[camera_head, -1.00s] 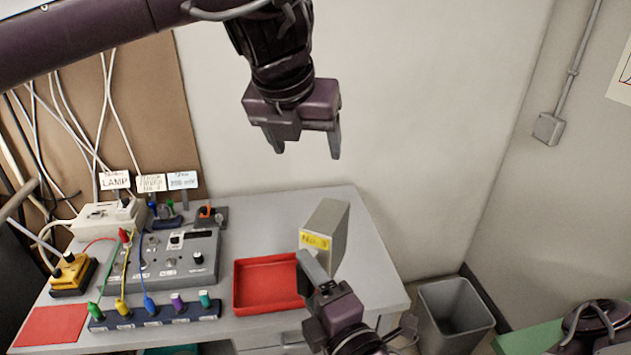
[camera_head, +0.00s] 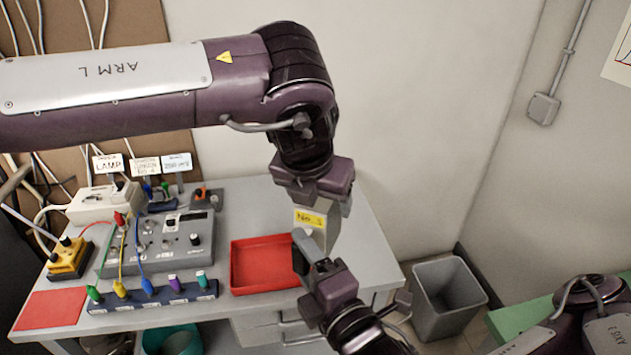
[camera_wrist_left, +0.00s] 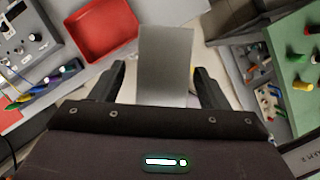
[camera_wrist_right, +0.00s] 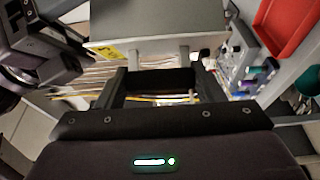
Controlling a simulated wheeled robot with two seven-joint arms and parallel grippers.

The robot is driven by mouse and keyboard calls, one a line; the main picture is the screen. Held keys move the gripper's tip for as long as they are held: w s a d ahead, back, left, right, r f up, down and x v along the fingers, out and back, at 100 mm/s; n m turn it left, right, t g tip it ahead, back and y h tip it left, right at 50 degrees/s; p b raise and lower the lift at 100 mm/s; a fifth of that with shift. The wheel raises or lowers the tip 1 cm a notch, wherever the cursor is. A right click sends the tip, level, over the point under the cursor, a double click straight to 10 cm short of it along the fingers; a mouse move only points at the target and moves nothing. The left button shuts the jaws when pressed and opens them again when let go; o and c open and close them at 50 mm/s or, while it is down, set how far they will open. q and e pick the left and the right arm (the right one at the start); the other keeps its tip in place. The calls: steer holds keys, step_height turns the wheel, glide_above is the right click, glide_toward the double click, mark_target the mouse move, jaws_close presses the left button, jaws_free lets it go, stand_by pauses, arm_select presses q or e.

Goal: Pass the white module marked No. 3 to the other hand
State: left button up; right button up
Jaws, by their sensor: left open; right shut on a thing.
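The white module (camera_head: 320,238) has a yellow label reading No. 3 and hangs upright above the desk, right of the red tray. My right gripper (camera_head: 310,252) is shut on its lower part; the module also shows in the right wrist view (camera_wrist_right: 155,22). My left gripper (camera_head: 315,200) is open and points down over the module's top. In the left wrist view the module (camera_wrist_left: 165,60) stands between the two open fingers (camera_wrist_left: 160,88), with a gap on each side. Part of the module's top is hidden behind my left gripper in the head view.
A red tray (camera_head: 238,268) lies on the grey desk (camera_head: 375,265). A control panel (camera_head: 160,245) and a row of coloured plugs (camera_head: 150,299) are to the left. A grey bin (camera_head: 450,297) stands on the floor at right.

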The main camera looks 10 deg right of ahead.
arm_select(q)
steer(key=shift+x, duration=0.8)
steer(key=shift+c, duration=0.3)
steer(key=c, duration=1.2)
steer(key=shift+r, duration=0.1)
steer(key=shift+c, duration=0.3)
arm_select(e)
steer(key=o, duration=1.5)
